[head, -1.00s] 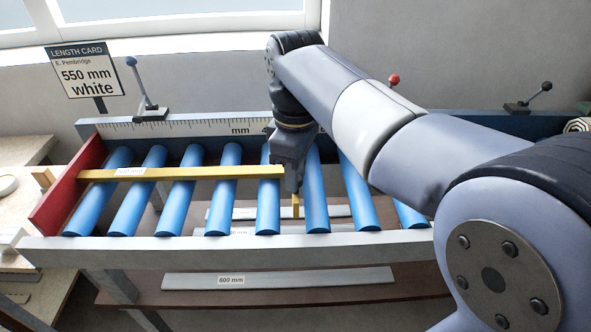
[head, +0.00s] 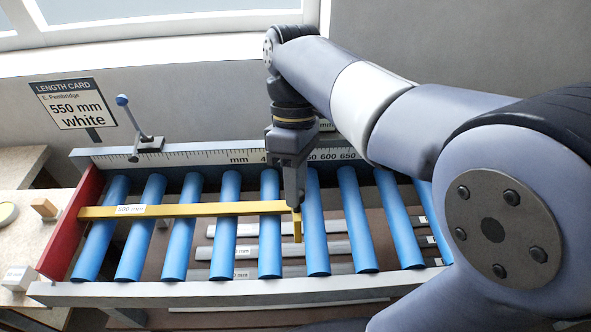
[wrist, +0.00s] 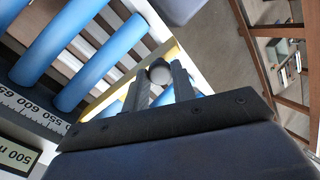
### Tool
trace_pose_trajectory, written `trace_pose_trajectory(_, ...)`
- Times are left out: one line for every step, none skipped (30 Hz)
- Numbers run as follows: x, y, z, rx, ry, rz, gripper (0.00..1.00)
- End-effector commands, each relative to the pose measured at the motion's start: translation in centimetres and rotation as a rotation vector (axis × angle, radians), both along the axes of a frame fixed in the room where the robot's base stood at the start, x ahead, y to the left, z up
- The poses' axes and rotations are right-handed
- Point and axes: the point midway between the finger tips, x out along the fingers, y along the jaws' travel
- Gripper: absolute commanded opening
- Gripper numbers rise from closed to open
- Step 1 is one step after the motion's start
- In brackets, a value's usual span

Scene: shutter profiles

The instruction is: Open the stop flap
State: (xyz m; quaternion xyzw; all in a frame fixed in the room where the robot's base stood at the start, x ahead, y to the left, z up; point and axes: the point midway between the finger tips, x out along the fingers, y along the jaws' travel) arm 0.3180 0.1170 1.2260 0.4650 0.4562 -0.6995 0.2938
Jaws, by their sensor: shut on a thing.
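A yellow bar (head: 190,210) labelled 500 mm lies across the blue rollers, its left end at the red end plate. A short yellow piece (head: 298,231) hangs at the bar's right end and looks like the stop flap. My gripper (head: 296,205) points down at that end, and its fingers hide part of the joint. How the knob joins the flap is hidden.
A length card (head: 76,103) reads 550 mm white. A blue-knobbed lever (head: 130,120) stands on the ruled back rail (head: 190,154). The red end plate (head: 75,225) closes the left side. Grey profiles (head: 240,252) lie below the rollers. A wooden block (head: 44,208) is on the side bench.

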Motion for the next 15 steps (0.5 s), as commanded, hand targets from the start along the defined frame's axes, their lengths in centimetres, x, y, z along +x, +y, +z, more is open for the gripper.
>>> trace_pose_trajectory(0.2, 0.0, 0.9, 0.001, 0.018, -0.001, 0.0)
trace_pose_trajectory(0.3, 0.0, 1.0, 0.0, 0.029, -0.002, 0.0)
trace_pose_trajectory(0.4, 0.0, 1.2, 0.001, 0.043, -0.002, 0.0)
trace_pose_trajectory(0.5, 0.0, 1.4, 0.002, 0.052, -0.002, 0.0)
trace_pose_trajectory(0.5, 0.0, 1.5, 0.002, 0.059, -0.001, 0.0)
trace_pose_trajectory(0.6, 0.0, 1.6, 0.003, 0.07, -0.001, 0.0)
trace_pose_trajectory(0.7, 0.0, 1.7, 0.003, 0.078, -0.001, 0.0)
trace_pose_trajectory(0.7, 0.0, 1.8, 0.003, 0.083, -0.001, 0.0)
trace_pose_trajectory(0.8, 0.0, 1.9, 0.004, 0.089, -0.001, 0.0)
trace_pose_trajectory(0.9, 0.0, 1.9, 0.005, 0.093, -0.001, 0.0)
trace_pose_trajectory(0.9, 0.0, 2.0, 0.005, 0.096, -0.001, 0.0)
trace_pose_trajectory(0.9, 0.0, 2.0, 0.005, 0.101, -0.001, 0.0)
trace_pose_trajectory(0.9, 0.0, 2.0, 0.005, 0.103, -0.001, 0.0)
trace_pose_trajectory(1.0, 0.0, 2.1, 0.005, 0.105, -0.001, 0.0)
trace_pose_trajectory(1.0, 0.0, 2.1, 0.005, 0.106, -0.001, 0.0)
